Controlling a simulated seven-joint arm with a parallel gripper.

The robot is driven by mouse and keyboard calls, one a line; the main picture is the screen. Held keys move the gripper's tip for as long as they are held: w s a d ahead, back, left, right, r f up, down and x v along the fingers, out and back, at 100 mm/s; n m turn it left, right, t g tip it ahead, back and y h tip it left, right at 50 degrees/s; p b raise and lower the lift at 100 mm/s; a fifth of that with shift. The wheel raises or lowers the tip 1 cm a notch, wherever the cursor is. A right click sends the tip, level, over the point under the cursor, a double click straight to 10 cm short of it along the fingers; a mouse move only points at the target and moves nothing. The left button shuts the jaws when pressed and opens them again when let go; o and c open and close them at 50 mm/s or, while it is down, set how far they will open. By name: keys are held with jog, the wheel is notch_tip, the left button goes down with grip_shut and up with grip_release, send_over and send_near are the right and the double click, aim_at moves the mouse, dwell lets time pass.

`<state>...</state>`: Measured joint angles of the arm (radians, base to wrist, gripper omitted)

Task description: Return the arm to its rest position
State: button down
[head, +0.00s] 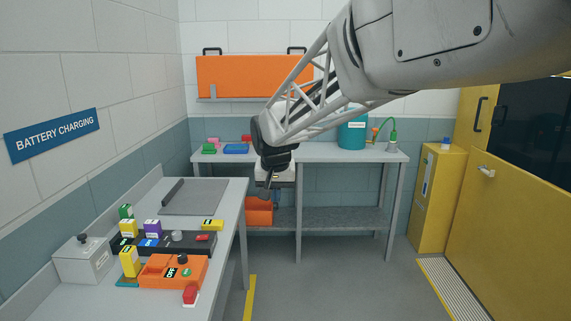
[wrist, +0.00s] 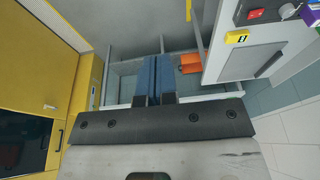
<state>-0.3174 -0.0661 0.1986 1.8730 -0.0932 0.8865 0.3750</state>
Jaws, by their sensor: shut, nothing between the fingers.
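My gripper (head: 268,183) hangs at the end of my arm in the middle of the head view, pointing down. It is in the air, to the right of the left bench and in front of the back bench. In the wrist view my gripper (wrist: 153,100) shows two blue fingers close together, shut with nothing held between them. Part of my arm crosses the upper right of the head view.
The left bench (head: 215,218) carries an orange charger unit (head: 160,272), a grey box (head: 84,262) and several coloured blocks. The back bench (head: 330,153) holds a teal container (head: 352,134). A yellow cabinet (head: 432,195) stands at right. Floor between is clear.

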jog(key=s+d+f, duration=0.2)
jog(key=s+d, duration=0.5)
jog(key=s, duration=0.5)
jog(key=s+d+f, duration=0.2)
jog(key=s+d, duration=0.5)
jog(key=s, duration=0.6)
jog(key=s+d+f, duration=0.2)
jog(key=s+d, duration=0.5)
jog(key=s, duration=0.5)
jog(key=shift+s, duration=0.25)
